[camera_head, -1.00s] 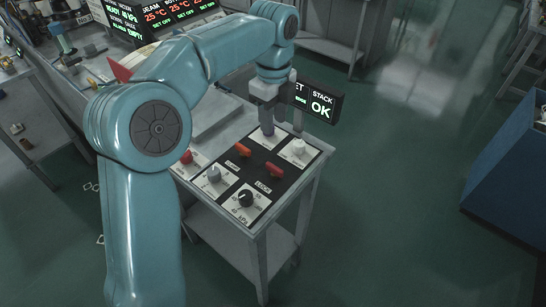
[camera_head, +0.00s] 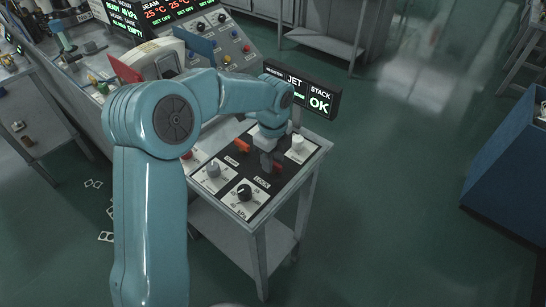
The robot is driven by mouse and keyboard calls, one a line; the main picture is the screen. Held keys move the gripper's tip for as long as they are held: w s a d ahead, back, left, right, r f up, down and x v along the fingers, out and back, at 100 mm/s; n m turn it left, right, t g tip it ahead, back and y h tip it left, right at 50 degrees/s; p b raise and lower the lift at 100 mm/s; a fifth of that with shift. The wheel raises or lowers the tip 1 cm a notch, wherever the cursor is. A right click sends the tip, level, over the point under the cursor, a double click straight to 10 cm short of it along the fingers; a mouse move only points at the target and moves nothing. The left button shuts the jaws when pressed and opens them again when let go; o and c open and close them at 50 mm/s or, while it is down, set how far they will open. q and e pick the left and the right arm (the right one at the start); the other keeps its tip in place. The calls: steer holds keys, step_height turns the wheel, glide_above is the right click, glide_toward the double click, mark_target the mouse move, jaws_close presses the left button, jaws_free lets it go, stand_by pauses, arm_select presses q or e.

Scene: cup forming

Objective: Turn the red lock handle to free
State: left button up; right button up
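The red lock handle (camera_head: 279,169) is on the dark panel of the small table, above the word LOCK. My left gripper (camera_head: 266,168) points down at its left end and hides part of it. I cannot tell whether the fingers touch the handle or how far apart they are. The handle's exact angle is partly hidden. My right gripper is not in view.
An orange-red handle (camera_head: 242,146) by the word CLAMP sits just left of my gripper. A grey knob (camera_head: 213,170), a black kPa dial (camera_head: 245,193) and a white knob (camera_head: 297,143) share the panel. A display reading STACK OK (camera_head: 320,99) stands behind.

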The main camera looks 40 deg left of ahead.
arm_select(q)
steer(key=shift+d, duration=0.1)
steer(key=shift+s+r, duration=0.1)
jaws_close()
steer(key=shift+n, duration=0.4)
steer(key=n+b, duration=0.1)
steer(key=n, duration=0.2)
steer(key=shift+n, duration=0.4)
steer(key=n+b, duration=0.1)
steer(key=n, duration=0.3)
steer(key=shift+n, duration=0.3)
steer(key=n, duration=0.4)
steer(key=shift+b, duration=0.35)
steer(key=shift+n+b, duration=0.35)
steer(key=shift+n, duration=2.05)
steer(key=shift+f, duration=0.2)
